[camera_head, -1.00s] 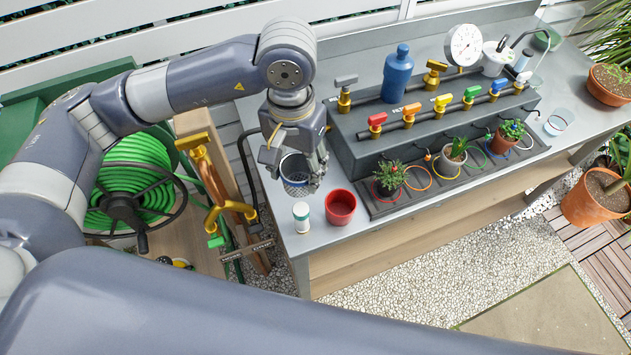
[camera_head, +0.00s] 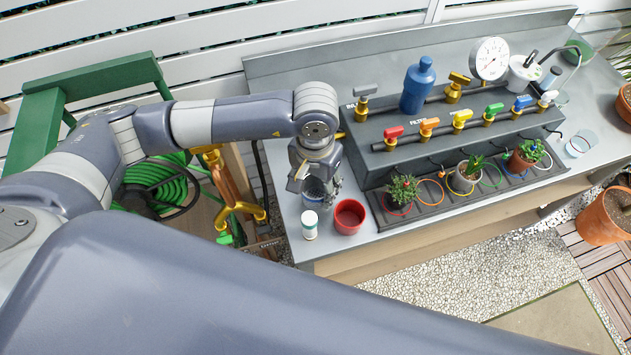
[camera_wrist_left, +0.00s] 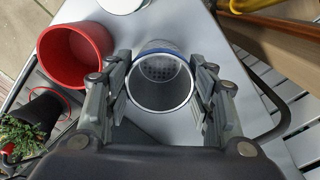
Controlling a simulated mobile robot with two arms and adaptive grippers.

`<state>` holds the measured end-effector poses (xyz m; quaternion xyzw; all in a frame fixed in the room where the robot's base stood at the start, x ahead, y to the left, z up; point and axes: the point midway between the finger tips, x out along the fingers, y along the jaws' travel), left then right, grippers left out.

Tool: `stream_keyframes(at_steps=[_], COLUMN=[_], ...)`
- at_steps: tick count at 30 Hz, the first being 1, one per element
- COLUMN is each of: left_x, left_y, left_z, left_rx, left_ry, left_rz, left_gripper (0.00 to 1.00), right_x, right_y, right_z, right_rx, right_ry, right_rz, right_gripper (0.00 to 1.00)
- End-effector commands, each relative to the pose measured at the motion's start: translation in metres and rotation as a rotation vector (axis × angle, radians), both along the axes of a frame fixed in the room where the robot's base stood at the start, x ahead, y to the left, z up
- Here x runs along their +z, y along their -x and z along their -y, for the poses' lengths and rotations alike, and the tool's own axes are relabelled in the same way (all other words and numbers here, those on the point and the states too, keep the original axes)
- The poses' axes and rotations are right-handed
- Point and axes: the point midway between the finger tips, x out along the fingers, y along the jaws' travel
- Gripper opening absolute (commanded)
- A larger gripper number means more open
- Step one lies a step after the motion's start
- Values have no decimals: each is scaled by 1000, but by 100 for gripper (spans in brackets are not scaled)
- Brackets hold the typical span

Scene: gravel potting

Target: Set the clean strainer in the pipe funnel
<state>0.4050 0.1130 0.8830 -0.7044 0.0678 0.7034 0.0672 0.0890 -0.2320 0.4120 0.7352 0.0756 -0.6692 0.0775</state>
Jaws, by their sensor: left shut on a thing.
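My left gripper (camera_head: 318,190) is shut on a strainer (camera_head: 314,187), a small cup with a bluish band and a perforated bottom. In the left wrist view the strainer (camera_wrist_left: 162,99) sits between the two fingers, its open mouth toward the camera. It is at the left end of the bench, behind a white jar and a red pot. I cannot tell whether it touches the bench top. A white vessel (camera_head: 522,74) at the far right end of the pipes may be the pipe funnel; its mouth is unclear. My right gripper does not show.
A white jar (camera_head: 309,226) and a red pot (camera_head: 349,217) stand close in front of the strainer. The grey stepped block (camera_head: 372,157) carries pipes with coloured valves, a blue bottle (camera_head: 418,88) and a gauge (camera_head: 490,60). Potted plants stand in a tray before it.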

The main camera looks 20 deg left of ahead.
Motion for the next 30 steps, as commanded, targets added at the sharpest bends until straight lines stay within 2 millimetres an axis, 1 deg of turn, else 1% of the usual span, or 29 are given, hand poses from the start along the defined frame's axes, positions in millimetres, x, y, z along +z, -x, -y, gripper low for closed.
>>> stream_keyframes(at_steps=[1, 3, 10, 11, 12, 21, 25, 26, 29, 30], left_x=[0, 0, -4, -2, -2, -1, 4, 5, 21, 30], left_y=[0, 0, -1, 0, 0, 0, 0, -1, -3, -2], left_z=[0, 0, 0, 0, 0, 0, 0, 1, 1, 0], left_rx=[0, 0, -1, -1, 0, 0, 0, 0, -1, -2], left_ry=[0, 0, 1, 1, 1, 0, 1, 2, 3, 3], left_rz=[1, 1, 2, 1, 1, 1, 0, 4, 9, 9], left_gripper=[26, 26, 26, 55, 59, 59, 59, 59, 59, 59], right_x=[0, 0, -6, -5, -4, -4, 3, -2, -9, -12], right_y=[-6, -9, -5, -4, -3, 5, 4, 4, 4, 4], right_z=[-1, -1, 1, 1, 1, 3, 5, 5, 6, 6], right_rx=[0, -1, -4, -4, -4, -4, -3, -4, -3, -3], right_ry=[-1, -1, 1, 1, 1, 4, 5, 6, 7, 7], right_rz=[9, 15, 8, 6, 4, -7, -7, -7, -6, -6], right_gripper=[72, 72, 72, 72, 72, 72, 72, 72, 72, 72])
